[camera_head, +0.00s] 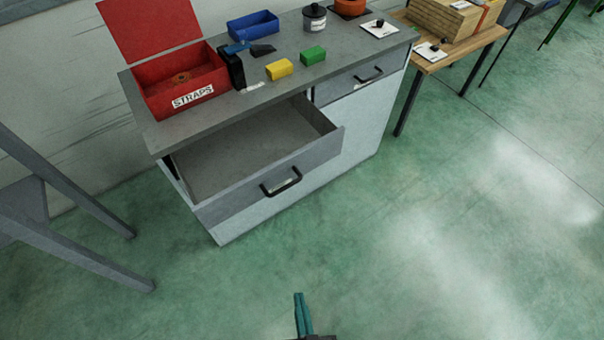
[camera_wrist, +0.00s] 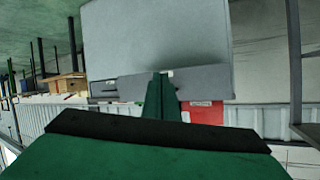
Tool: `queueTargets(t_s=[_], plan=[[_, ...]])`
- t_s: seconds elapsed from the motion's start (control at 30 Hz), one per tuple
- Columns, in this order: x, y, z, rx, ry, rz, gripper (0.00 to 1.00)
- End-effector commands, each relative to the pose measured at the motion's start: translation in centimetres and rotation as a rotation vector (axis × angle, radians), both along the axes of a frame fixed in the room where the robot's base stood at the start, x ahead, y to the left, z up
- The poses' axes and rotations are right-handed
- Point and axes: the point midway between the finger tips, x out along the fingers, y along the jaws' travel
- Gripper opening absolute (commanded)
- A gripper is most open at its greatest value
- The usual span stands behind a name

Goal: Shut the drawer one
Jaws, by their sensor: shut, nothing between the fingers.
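An open drawer (camera_head: 240,180) sticks out from the left part of a grey workbench cabinet (camera_head: 352,125) in the head view. It is empty inside, with a black bar handle (camera_head: 281,182) and a small label on its front. A second drawer (camera_head: 360,80) to its right is closed. My gripper (camera_head: 301,300) is shut and empty, low in the head view, apart from the drawer and in front of it. In the wrist view, the shut green fingers (camera_wrist: 162,92) point toward the cabinet, which appears upside down.
On the bench top stand a red box (camera_head: 180,85) labelled STRAPS with its lid up, a blue bin (camera_head: 253,25), yellow and green blocks, and a drill-like tool. A wooden table (camera_head: 462,55) stands to the right. Grey metal legs (camera_head: 60,215) stand at left. The green floor in front is clear.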

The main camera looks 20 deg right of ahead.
Motion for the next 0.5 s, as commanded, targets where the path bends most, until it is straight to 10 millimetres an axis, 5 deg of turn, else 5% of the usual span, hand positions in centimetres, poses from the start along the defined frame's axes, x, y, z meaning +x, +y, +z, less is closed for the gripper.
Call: queueTargets(t_s=[0.2,0.5], plan=[[4.3,-3.6,-6.7,0.269,0.071,-0.138,0.0],[11.5,-7.5,-10.6,0.682,0.072,-0.212,0.0]])
